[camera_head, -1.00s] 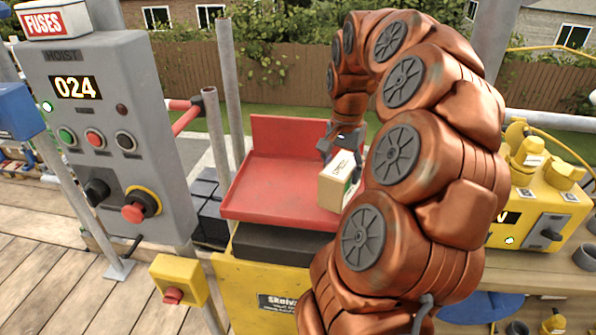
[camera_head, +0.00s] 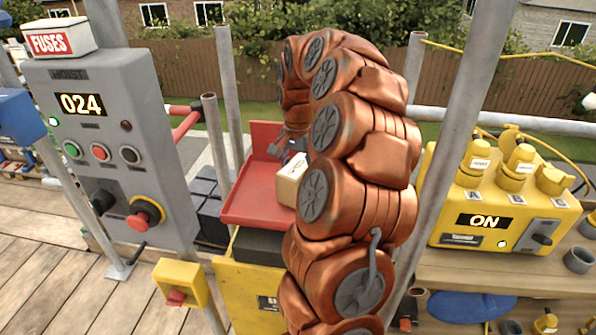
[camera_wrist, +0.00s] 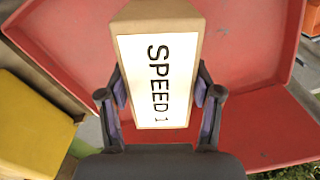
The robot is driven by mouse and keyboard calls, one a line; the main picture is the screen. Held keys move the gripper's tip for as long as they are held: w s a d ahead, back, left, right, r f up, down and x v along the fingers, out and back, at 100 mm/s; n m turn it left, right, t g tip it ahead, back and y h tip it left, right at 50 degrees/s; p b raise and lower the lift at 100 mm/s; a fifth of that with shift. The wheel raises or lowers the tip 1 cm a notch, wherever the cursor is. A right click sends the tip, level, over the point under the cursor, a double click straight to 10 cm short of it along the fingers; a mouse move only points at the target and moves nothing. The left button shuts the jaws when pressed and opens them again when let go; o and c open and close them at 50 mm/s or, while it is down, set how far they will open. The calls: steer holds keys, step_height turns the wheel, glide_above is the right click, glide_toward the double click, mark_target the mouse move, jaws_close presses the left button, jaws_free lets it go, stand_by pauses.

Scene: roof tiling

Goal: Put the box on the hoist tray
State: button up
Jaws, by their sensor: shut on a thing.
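The red hoist tray (camera_head: 247,200) stands left of my arm, with a raised back panel and low rim. The box appears over the tray's right part; I cannot tell whether it touches the floor of the tray. The tray (camera_wrist: 262,125) fills much of the wrist view behind the box. My arm hides the tray's right side.
A grey hoist panel (camera_head: 115,120) showing 024 stands at the left, with a FUSES box (camera_head: 60,37) on top. A yellow unit (camera_head: 500,205) reading ON sits at the right. Grey posts (camera_head: 216,140) rise near the tray. The tray's left part is bare.

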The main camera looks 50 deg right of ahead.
steer(key=shift+f, duration=0.65)
steer(key=shift+f, duration=0.1)
steer(key=shift+f, duration=0.1)
steer(key=o, duration=1.5)
steer(key=shift+c, duration=0.2)
steer(key=shift+r+b, duration=1.05)
steer(key=shift+r, duration=5.15)
